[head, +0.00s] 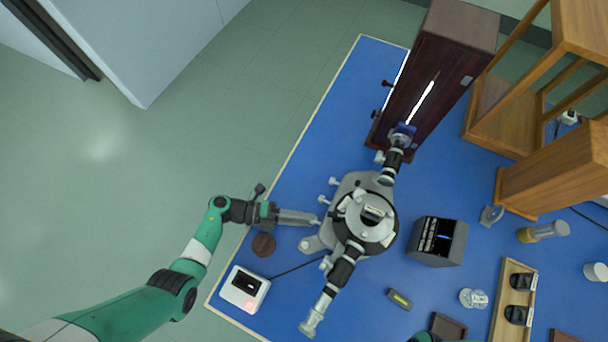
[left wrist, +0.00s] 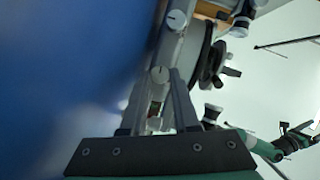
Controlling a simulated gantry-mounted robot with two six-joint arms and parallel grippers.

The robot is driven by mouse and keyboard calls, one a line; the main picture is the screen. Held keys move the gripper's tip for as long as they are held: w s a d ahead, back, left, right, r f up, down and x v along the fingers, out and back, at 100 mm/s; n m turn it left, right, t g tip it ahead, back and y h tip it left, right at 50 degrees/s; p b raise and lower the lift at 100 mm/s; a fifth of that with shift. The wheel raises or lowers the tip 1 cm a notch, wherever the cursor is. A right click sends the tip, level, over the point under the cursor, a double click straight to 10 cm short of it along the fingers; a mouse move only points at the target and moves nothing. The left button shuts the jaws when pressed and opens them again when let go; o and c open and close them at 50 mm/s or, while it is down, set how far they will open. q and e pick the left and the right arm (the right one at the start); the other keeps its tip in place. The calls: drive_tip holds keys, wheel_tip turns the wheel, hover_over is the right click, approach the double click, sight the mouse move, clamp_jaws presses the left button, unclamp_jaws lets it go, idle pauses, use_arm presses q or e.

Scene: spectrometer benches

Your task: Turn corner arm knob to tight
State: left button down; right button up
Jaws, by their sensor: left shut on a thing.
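My left gripper (head: 316,221) reaches in from the left at the base's left side. Its fingers are closed on a small knob there, which they mostly hide in the head view. In the left wrist view a pale round knob (left wrist: 159,75) with a dark pointer line sits between the fingertips (left wrist: 158,82). A similar marked knob (left wrist: 177,19) shows beyond it. My right arm shows small at the right; its jaw state is unclear.
A dark wooden lamp box (head: 433,75) stands behind the spectrometer. A white switch box (head: 245,289) with a cable lies at the front left. A black display box (head: 437,241) is to the right. A dark round disc (head: 263,245) lies beside my left gripper.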

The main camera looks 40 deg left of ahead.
use_arm(q)
drive_tip(key=c, duration=0.7)
unclamp_jaws()
drive_tip(key=shift+o, duration=0.2)
drive_tip(key=v, duration=1.1)
drive_tip(key=shift+s+a+p, duration=0.15)
drive_tip(key=shift+a+p, duration=0.15)
drive_tip(key=shift+p, duration=0.1)
drive_tip(key=shift+c, duration=0.3)
